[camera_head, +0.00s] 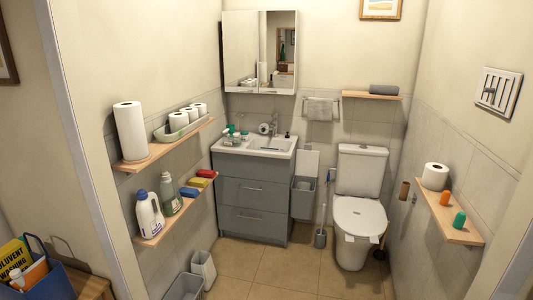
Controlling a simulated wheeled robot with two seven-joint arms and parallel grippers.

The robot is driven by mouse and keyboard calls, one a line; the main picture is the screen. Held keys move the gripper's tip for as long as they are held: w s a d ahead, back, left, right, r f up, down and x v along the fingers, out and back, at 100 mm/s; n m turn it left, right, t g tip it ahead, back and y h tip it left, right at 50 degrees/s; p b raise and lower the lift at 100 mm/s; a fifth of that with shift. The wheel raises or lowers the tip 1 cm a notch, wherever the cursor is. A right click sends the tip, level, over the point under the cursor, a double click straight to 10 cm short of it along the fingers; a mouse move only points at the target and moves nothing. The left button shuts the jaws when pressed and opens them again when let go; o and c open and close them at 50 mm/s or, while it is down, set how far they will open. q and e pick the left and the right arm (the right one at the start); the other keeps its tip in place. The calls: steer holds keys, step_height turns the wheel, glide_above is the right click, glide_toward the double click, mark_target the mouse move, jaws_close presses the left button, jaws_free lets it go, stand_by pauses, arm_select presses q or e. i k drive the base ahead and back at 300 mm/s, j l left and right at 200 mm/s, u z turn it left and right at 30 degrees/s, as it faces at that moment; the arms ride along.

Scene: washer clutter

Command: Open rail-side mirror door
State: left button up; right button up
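A mirror cabinet (260,52) hangs on the back wall above the washbasin. Its front has two mirror doors, a wider left door (240,50) and a narrower right door (280,50), and both look shut. A towel rail (322,98) with a grey towel (320,109) is fixed to the wall just right of and below the cabinet, so the right door is the one nearer the rail. Neither of my grippers is in view.
A grey vanity (252,190) with a white basin (266,145) stands under the cabinet; small bottles and a tap are on it. A toilet (358,215) stands to its right. Shelves (162,150) line the left wall, with bins (185,285) below. The middle floor (290,270) is clear.

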mark_target(278, 28)
steer(key=i+z, duration=0.2)
steer(key=i, duration=0.65)
steer(key=i+z, duration=0.25)
steer(key=i, duration=0.55)
steer(key=i+j+z, duration=0.1)
steer(key=i, duration=1.55)
